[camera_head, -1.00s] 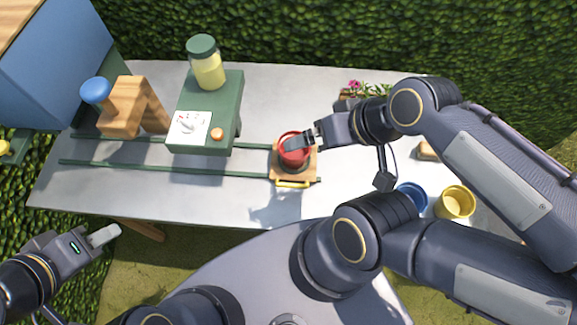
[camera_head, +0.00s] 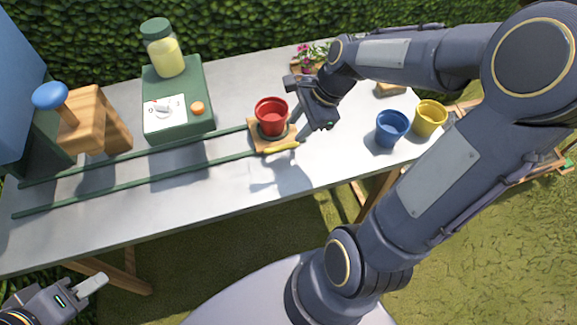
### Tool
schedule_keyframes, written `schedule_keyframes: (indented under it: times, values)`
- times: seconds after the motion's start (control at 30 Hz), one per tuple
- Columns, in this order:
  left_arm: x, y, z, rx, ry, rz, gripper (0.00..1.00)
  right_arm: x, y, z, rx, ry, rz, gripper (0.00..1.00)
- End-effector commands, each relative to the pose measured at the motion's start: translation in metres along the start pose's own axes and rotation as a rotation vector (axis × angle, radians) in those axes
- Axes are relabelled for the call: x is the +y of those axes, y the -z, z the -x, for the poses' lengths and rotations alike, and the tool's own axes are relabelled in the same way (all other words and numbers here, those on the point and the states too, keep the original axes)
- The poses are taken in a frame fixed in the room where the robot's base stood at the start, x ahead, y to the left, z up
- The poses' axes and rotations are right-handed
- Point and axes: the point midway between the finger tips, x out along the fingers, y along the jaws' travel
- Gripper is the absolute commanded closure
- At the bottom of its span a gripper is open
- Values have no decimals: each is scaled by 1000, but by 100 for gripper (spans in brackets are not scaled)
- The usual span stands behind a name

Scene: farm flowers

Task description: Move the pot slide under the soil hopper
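The pot slide (camera_head: 257,142) is a small wooden carriage with a yellow front handle (camera_head: 283,148). It sits at the right end of two green rails (camera_head: 150,181). A red pot (camera_head: 271,113) stands upright on it. The soil hopper is likely the green box (camera_head: 193,84) with a lidded jar of yellow contents (camera_head: 163,54), over the rails to the left. My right gripper (camera_head: 296,99) is just right of the red pot and seems apart from it; its fingers are partly hidden. My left gripper (camera_head: 98,284) is at the lower left, off the table, with its finger opening unclear.
A wooden press with a blue knob (camera_head: 50,95) stands left of the green box. Blue (camera_head: 391,128) and yellow (camera_head: 430,117) pots stand at the right. A pink-flowered planter (camera_head: 311,56) is at the back. The table front (camera_head: 215,203) is clear.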

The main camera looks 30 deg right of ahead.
Motion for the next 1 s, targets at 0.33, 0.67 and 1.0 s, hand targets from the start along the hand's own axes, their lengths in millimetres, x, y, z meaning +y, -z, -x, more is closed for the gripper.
schedule_keyframes:
  times: [0.33,0.67,1.0]
  values:
    - [-2,-2,-4,0,0,0,64,0,2,-49,-1,-8,-23,66]
    - [-3,-3,-6,0,0,0,64,-1,1,-78,0,-4,-21,66]
    - [-3,-3,-6,0,0,0,64,-1,1,-79,0,-3,-20,79]
